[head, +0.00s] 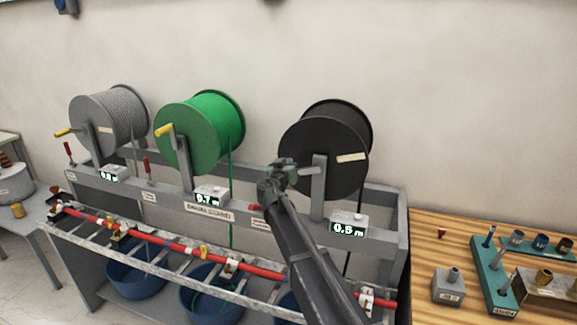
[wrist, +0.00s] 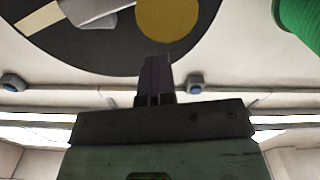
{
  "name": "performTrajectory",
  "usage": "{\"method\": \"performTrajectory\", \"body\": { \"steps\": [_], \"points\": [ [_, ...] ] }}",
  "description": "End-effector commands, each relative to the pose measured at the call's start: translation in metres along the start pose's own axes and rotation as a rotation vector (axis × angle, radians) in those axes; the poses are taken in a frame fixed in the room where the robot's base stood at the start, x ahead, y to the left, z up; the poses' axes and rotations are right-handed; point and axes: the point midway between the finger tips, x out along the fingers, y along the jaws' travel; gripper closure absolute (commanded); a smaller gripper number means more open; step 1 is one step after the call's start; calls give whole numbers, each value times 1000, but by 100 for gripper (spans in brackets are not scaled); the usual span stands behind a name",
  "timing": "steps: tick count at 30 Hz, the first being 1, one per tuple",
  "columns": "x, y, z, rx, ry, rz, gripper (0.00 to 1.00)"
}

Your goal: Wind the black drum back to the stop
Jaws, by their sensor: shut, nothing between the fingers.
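The black drum (head: 322,148) hangs on a grey stand at the right of the rack; a pale strip marks its flange. Its display (head: 348,228) reads 0.5 m. My gripper (head: 283,163) is at the left side of this drum, in front of its crank, and hides the handle in the head view. In the wrist view the fingers (wrist: 156,75) are shut and empty. The drum's yellow handle (wrist: 168,18) shows end-on just beyond the fingertips, with the dark flange (wrist: 110,55) behind. I cannot tell whether the fingers touch the handle.
A green drum (head: 207,125) and a grey drum (head: 108,115) with yellow handles stand to the left. Red levers, a red bar (head: 180,252) and blue tubs (head: 135,275) line the rack. A wooden bench (head: 425,255) with small parts stands at right.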

Motion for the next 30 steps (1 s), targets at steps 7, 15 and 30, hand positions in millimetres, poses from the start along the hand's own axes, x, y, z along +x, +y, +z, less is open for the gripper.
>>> {"method": "performTrajectory", "body": {
  "steps": [7,15,30],
  "points": [
    [0,0,0,0,0,0,100],
    [0,0,0,0,0,0,100],
    [0,0,0,0,0,0,64]
  ]
}}
